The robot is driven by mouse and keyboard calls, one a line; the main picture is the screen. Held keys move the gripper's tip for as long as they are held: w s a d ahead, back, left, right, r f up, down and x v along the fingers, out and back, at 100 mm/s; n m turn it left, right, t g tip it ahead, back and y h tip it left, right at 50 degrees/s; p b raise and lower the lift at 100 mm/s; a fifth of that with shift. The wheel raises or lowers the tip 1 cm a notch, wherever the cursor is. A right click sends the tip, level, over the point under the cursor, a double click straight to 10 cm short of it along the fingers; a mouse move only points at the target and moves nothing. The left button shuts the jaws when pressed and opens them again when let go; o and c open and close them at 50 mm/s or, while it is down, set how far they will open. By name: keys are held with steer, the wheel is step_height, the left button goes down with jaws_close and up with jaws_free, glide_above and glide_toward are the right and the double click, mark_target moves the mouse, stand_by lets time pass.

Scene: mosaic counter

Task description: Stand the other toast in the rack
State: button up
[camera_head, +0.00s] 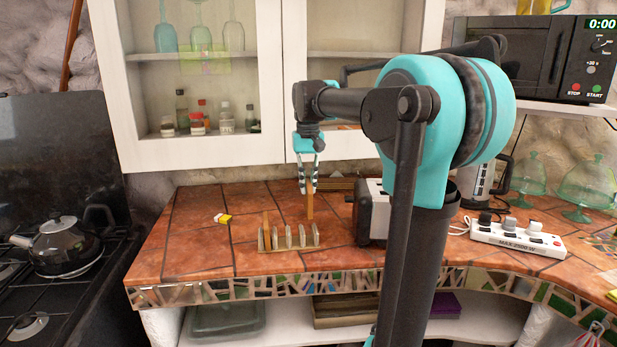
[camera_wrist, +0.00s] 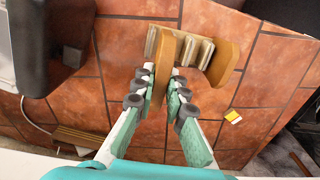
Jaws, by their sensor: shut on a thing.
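The toast rack (camera_head: 276,267) stands on the tiled counter, a small pale rack with several upright dividers. One toast (camera_head: 267,231) stands in its left part; in the wrist view this toast (camera_wrist: 223,64) is at the rack's right end. My gripper (camera_head: 308,188) is shut on the other toast (camera_head: 310,208), which hangs upright below the fingers at the rack's right end. In the wrist view the held toast (camera_wrist: 163,66) is between the fingertips (camera_wrist: 160,84) and covers the left end of the rack (camera_wrist: 206,50). I cannot tell whether its lower edge is inside a slot.
A toaster (camera_head: 373,212) stands close to the right of the rack. A small yellow and white item (camera_head: 223,218) lies to the left. A power strip (camera_head: 517,238) is farther right. The counter left of the rack is mostly clear; cabinets (camera_head: 205,150) hang behind.

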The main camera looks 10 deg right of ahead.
mark_target(308, 209)
steer(key=shift+f, duration=1.9)
steer(key=shift+f, duration=0.3)
steer(key=shift+f, duration=0.35)
steer(key=shift+f, duration=1.65)
steer(key=o, duration=0.5)
steer(key=shift+o, duration=0.5)
steer(key=o, duration=0.5)
